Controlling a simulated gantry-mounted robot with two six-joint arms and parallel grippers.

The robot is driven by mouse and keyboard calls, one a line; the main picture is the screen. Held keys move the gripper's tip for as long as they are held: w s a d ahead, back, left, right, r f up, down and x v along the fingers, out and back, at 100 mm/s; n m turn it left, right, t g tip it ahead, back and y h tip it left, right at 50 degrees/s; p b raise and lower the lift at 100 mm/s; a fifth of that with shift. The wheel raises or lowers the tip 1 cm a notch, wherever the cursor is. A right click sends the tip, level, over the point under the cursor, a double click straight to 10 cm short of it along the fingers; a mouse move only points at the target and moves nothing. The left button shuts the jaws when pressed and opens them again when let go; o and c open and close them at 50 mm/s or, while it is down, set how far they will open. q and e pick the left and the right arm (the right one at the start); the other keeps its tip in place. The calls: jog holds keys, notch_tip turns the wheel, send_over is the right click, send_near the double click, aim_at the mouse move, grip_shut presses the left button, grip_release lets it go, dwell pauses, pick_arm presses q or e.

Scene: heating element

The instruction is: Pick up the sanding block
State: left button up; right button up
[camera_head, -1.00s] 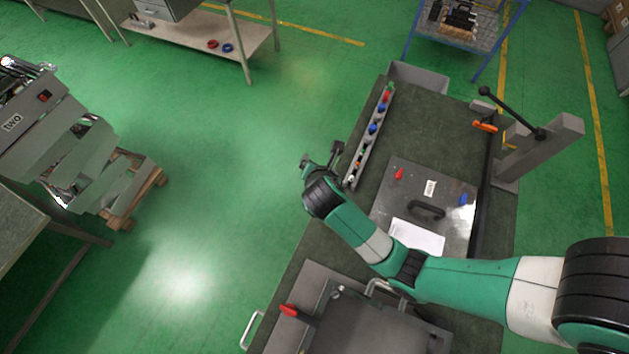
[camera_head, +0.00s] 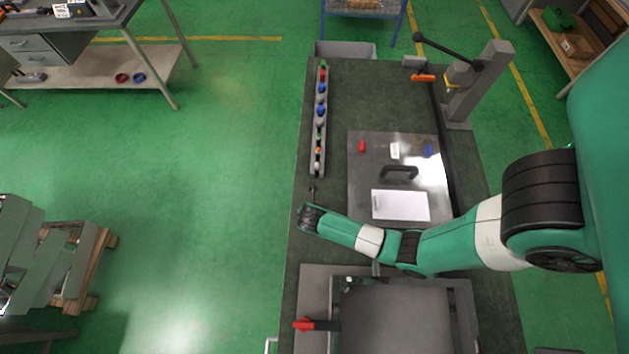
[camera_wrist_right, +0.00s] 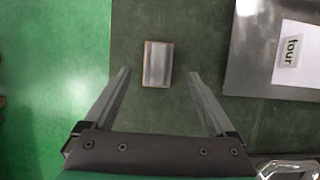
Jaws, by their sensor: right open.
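The sanding block (camera_wrist_right: 158,64) is a small grey block with brownish side edges. It lies on the dark green bench top in the right wrist view. My right gripper (camera_wrist_right: 160,76) is open and empty, its two fingers apart. In that view the block appears between and slightly beyond the fingertips, with free space on both sides. How high the fingers are above it I cannot tell. In the head view I cannot make out the block; my right arm seems to cover that spot. My left gripper is not in view.
A metal plate (camera_head: 360,175) with a black handle (camera_head: 400,172) and a white sheet (camera_head: 400,205) lies to the right. A narrow rail (camera_head: 314,150) with several coloured knobs runs along the left edge. A machine with a red lever (camera_head: 304,324) stands at the near end.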

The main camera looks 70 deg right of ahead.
jog(key=b+x, duration=0.1)
jog(key=x, duration=0.4)
jog(key=shift+w+d+b, duration=0.1)
jog(key=shift+w+b, duration=0.05)
jog(key=shift+b, duration=0.25)
jog(key=shift+c, duration=0.3)
grip_shut()
